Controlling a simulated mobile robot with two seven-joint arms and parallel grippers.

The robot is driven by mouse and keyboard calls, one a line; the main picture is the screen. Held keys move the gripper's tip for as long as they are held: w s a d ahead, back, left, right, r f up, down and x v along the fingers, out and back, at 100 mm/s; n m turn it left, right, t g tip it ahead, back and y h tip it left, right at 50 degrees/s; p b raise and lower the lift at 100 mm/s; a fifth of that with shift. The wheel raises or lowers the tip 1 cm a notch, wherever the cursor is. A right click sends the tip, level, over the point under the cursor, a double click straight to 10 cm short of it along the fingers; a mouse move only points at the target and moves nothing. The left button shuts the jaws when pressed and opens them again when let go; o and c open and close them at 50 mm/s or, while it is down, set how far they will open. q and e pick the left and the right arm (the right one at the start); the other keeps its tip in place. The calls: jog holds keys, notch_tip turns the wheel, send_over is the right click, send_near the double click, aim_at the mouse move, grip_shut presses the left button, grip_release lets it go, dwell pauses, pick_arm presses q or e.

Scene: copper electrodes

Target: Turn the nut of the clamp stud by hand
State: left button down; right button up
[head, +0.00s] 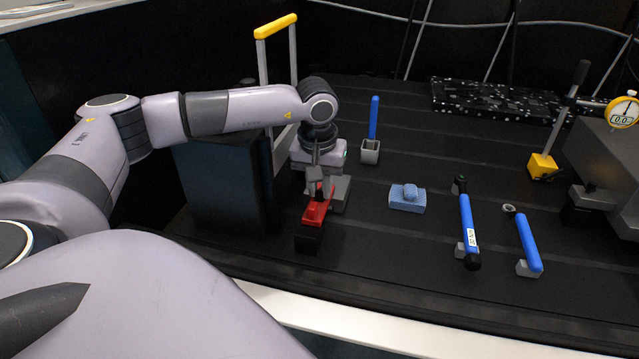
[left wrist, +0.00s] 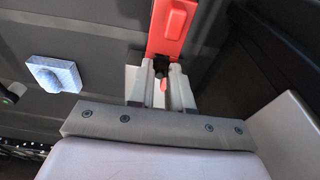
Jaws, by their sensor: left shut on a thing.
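A red clamp (head: 316,212) sits over a black block (head: 309,240) on the dark bench, left of centre in the head view. It also shows at the top of the left wrist view (left wrist: 173,30). My left gripper (head: 319,188) points down at the clamp's far end. In the left wrist view its fingers (left wrist: 161,72) are close together around the small dark nut of the clamp stud (left wrist: 160,73), which they largely hide. A small red tip (left wrist: 163,87) shows between the fingers. My right gripper is not in view.
A grey block (head: 342,191) stands just right of the gripper. A dark box (head: 222,190) and a yellow-topped frame (head: 276,27) stand left and behind. A pale blue block (head: 407,198), blue-handled tools (head: 467,225) and a dial gauge (head: 622,111) are to the right.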

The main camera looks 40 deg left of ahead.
pick_arm(q)
jog(key=shift+m, duration=0.6)
jog(key=c, duration=1.5)
grip_release()
jog(key=shift+m, duration=0.4)
jog(key=o, duration=0.4)
jog(key=shift+o, duration=0.2)
notch_tip(320, 180, up, 2)
jog(key=shift+r, duration=2.05)
jog(key=shift+f, duration=0.1)
